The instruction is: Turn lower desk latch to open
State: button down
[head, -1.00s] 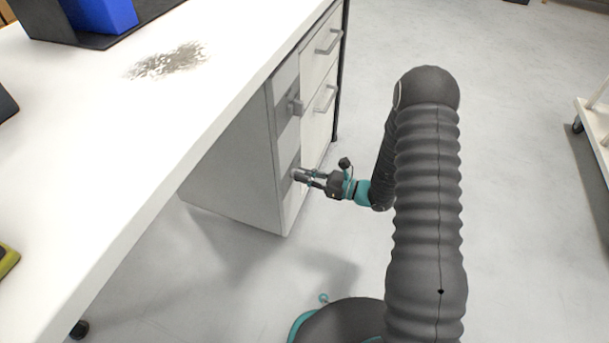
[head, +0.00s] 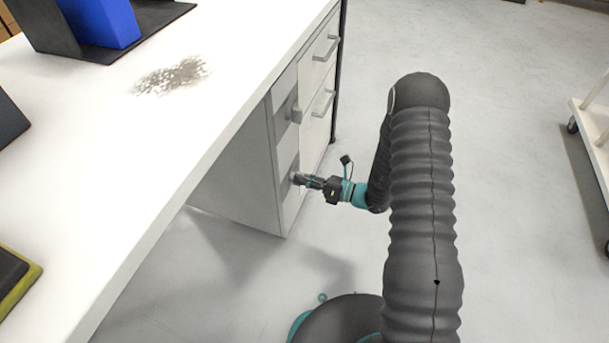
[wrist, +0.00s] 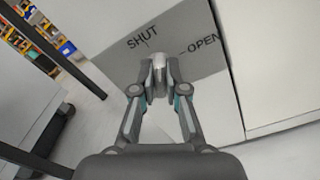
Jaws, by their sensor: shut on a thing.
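The lower desk latch (wrist: 159,62) is a small pale knob on a grey plate (wrist: 185,38) marked SHUT and OPEN. In the wrist view its visible end points up, nearer the SHUT mark than the OPEN mark at the right. My gripper (wrist: 160,88) is shut on the latch, with one finger on each side, and the fingers hide part of it. In the head view my gripper (head: 305,180) reaches the lower front of the desk's cabinet (head: 236,165) from the right. The upper latch (head: 296,114) sits above it on the same front.
Drawers with handles (head: 323,103) stand beside the latch panel. The white desk top (head: 150,140) overhangs the cabinet and carries a blue box (head: 103,22). A white cart (head: 596,125) stands at the far right.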

jog(key=m+p, duration=0.1)
jog(key=m, duration=0.2)
jog(key=m+p, duration=0.2)
jog(key=m, duration=0.1)
jog(key=shift+w+a+r, duration=0.1)
jog(key=shift+w+a, duration=0.05)
jog(key=shift+w, duration=0.05)
jog(key=m+p, duration=0.1)
jog(key=m, duration=0.5)
jog(key=shift+w+p, duration=0.1)
jog(key=shift+p, duration=0.3)
jog(key=shift+f+m, duration=0.2)
jog(key=shift+m, duration=0.1)
jog(key=c, duration=1.4)
grip_release()
jog(key=shift+o, duration=1)
jog(key=shift+a, duration=0.1)
jog(key=shift+d+f, duration=0.1)
jog(key=shift+d, duration=0.2)
